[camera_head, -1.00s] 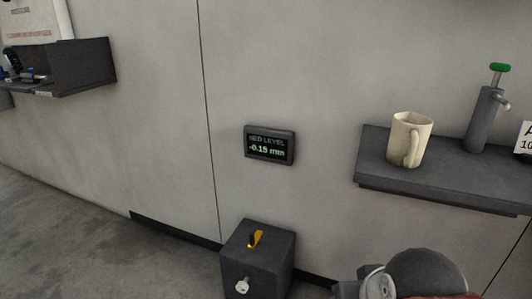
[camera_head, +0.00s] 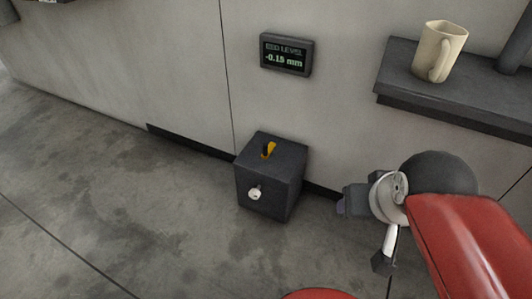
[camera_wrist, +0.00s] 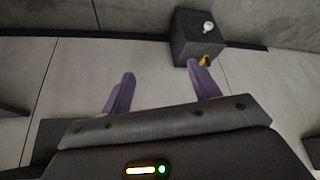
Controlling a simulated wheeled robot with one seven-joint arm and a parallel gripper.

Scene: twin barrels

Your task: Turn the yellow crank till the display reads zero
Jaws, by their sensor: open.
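The yellow crank (camera_head: 269,150) sits on top of a dark box (camera_head: 268,185) on the floor against the wall. A black part is beside the yellow, and the crank's exact shape is too small to tell. In the wrist view the crank (camera_wrist: 205,61) shows just beyond the right finger, partly hidden by it. The display (camera_head: 286,54) on the wall above the box reads "BED LEVEL" and about -0.15 mm; the last digit is blurry. My gripper (camera_wrist: 160,69) is open and empty, its purple fingers spread. In the head view it is right of the box, apart from it.
A white round knob (camera_head: 255,193) is on the box's front face. A dark shelf (camera_head: 455,98) on the wall at the right bears a cream mug (camera_head: 440,50). The floor in front and left of the box is clear.

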